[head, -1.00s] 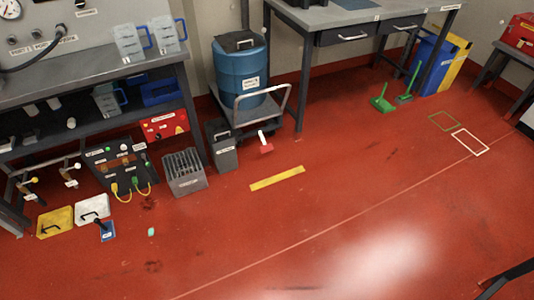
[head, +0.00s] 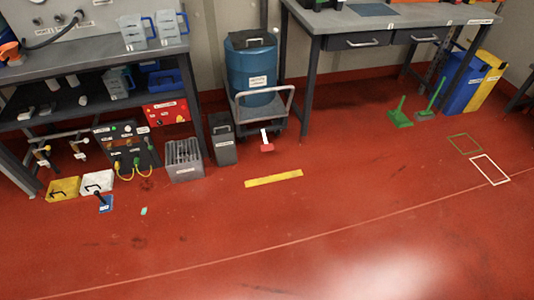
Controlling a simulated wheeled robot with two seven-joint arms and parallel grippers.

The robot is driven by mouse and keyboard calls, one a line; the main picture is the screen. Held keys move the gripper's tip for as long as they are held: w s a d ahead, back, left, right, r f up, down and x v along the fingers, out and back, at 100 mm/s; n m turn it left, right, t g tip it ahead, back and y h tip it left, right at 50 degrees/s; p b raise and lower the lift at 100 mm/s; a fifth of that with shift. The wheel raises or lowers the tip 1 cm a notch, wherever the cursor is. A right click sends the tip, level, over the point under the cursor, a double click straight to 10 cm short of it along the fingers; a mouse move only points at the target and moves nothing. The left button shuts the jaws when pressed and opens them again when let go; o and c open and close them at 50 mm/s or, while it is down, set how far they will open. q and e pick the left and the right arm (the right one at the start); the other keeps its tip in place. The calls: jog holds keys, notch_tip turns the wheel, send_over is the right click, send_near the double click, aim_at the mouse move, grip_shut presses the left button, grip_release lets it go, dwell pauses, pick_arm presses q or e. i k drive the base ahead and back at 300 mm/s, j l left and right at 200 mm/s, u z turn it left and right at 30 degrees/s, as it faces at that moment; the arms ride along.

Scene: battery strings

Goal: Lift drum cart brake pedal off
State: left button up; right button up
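A blue drum (head: 252,75) with a dark lid stands upright on a drum cart (head: 278,121) with a grey tubular handle, between the two benches. A red brake pedal (head: 267,147) with a white, labelled upright part (head: 264,136) sits low at the front of the cart, close to the floor. I cannot tell from here whether the pedal touches the floor. Neither of my grippers shows in the head view.
A dark grey can (head: 222,140) and a grey slotted box (head: 184,160) stand left of the cart. A yellow floor strip (head: 273,178) lies in front of it. The red floor (head: 330,210) is open toward me. A right bench (head: 313,46) borders the cart.

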aim_at(266, 147)
jog(key=i+j, duration=0.15)
jog(key=i, duration=0.45)
jog(key=i+j, duration=0.15)
jog(key=i, duration=0.45)
